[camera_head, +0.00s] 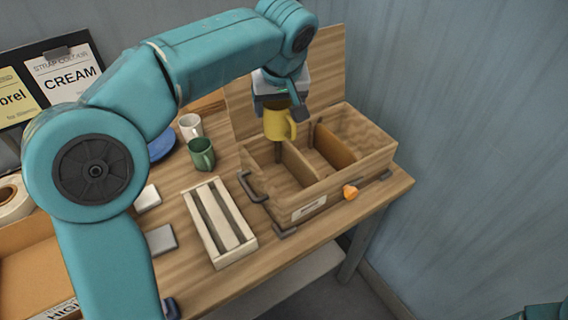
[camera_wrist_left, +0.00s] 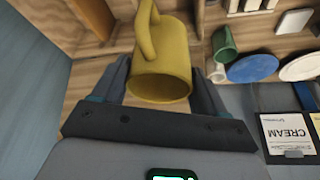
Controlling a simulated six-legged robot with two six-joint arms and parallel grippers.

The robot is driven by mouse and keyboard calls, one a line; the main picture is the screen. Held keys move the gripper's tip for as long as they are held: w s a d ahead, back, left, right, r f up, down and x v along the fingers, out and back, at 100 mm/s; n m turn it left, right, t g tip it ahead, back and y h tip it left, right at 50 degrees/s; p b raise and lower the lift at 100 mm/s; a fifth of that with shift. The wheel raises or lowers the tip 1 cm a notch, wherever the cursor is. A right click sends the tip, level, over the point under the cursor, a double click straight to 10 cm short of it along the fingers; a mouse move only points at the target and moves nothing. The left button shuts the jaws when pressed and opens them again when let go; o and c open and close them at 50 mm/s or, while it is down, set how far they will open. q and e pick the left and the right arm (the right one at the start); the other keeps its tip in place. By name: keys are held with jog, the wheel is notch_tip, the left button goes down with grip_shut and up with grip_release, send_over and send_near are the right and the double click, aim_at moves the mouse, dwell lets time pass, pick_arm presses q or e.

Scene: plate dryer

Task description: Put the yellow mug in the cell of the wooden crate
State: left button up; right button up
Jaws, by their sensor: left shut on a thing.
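The yellow mug (camera_head: 276,124) hangs upright from my left gripper (camera_head: 280,100), over the left part of the open wooden crate (camera_head: 318,196). In the left wrist view the mug (camera_wrist_left: 163,62) sits between the two fingers of the left gripper (camera_wrist_left: 163,85), which is shut on it. Part of the cell floors is hidden by the walls and the mug. My right gripper is not in view.
A green mug (camera_head: 201,154), a white mug (camera_head: 190,126) and a blue plate (camera_head: 161,146) stand left of the crate. A slatted wooden rack (camera_head: 219,222) lies in front of them. An orange knob (camera_head: 350,192) is at the crate's front. A wall (camera_head: 470,130) closes off the right.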

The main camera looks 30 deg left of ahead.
aim_at(277, 137)
pick_arm(q)
jog(key=f, duration=0.8)
jog(key=shift+a+f, duration=0.2)
jog(key=shift+f, duration=0.15)
notch_tip(277, 137, down, 5)
jog(key=shift+d+f, duration=0.1)
jog(key=shift+w+f+b, duration=0.1)
jog(key=shift+f+b, duration=0.45)
jog(key=shift+b, duration=0.55)
jog(key=o, duration=1)
jog(key=shift+c, duration=0.2)
jog(key=shift+r, duration=0.1)
